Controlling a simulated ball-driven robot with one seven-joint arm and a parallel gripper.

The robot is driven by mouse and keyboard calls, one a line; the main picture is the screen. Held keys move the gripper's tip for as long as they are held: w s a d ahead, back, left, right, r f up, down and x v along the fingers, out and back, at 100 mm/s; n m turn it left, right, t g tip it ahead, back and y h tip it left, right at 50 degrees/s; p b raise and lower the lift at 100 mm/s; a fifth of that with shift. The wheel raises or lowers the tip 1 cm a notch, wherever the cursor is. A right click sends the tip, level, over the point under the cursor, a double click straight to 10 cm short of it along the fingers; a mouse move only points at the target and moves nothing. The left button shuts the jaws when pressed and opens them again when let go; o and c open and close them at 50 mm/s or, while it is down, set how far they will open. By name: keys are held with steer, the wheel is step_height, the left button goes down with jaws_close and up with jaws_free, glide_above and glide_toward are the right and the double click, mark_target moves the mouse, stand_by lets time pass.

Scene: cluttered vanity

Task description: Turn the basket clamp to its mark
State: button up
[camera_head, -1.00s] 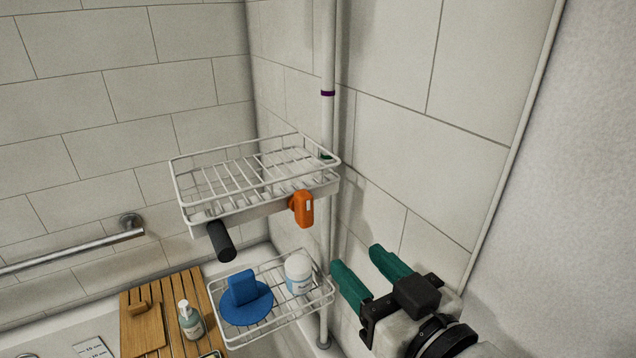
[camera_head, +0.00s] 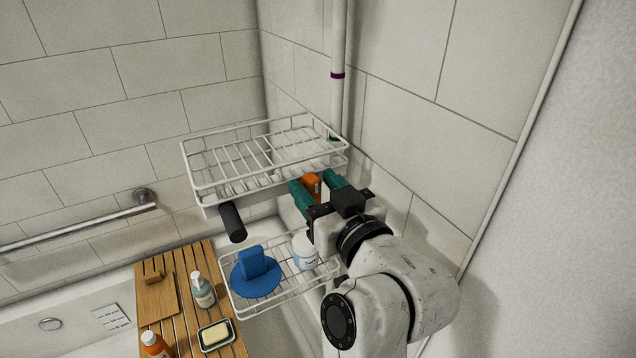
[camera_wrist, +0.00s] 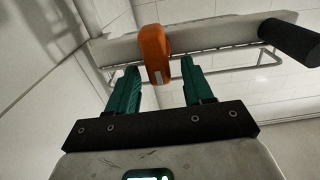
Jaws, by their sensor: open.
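The orange clamp (camera_head: 312,184) sits on the front rail of the upper wire basket (camera_head: 215,197), near the white pole (camera_head: 338,110). A purple ring mark (camera_head: 337,75) is around the pole above the basket. My gripper (camera_head: 322,182) has its green fingers open at the clamp. In the wrist view the clamp (camera_wrist: 154,52) stands ahead of and roughly between the fingertips of my gripper (camera_wrist: 160,78), and no contact shows. My fingers partly hide the clamp in the head view. A black handle (camera_head: 232,222) hangs from the basket; it also shows in the wrist view (camera_wrist: 288,40).
The lower wire basket (camera_head: 262,315) holds a blue object (camera_head: 254,272) and a white bottle (camera_head: 305,249). A wooden rack (camera_head: 184,332) at lower left carries several toiletries. The tiled wall is close on the right. A metal grab bar (camera_head: 80,228) runs along the left wall.

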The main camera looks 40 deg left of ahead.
jaws_close()
stand_by(0.5)
steer(key=shift+f+n+b, duration=0.15)
steer(key=shift+n+b, duration=0.15)
steer(key=shift+b, duration=0.15)
steer(key=n+b, duration=0.2)
steer(key=b, duration=0.1)
steer(key=shift+s+a+f+n, duration=0.1)
steer(key=shift+s+f+n, duration=0.1)
steer(key=shift+n, duration=0.2)
steer(key=shift+s+a+f+n+b, duration=0.1)
steer(key=shift+s+f+n+b, duration=0.1)
steer(key=shift+n+b, duration=2.15)
steer(key=shift+s+a+f+n+b, duration=0.1)
steer(key=shift+s+n+b, duration=0.1)
steer(key=shift+n+b, duration=2.1)
steer(key=shift+s+a+f+n+b, duration=0.1)
steer(key=shift+s+n+b, duration=0.1)
steer(key=shift+n+b, duration=2.15)
steer(key=shift+d+n+p, duration=0.1)
steer(key=shift+n+p, duration=0.2)
steer(key=shift+n, duration=0.2)
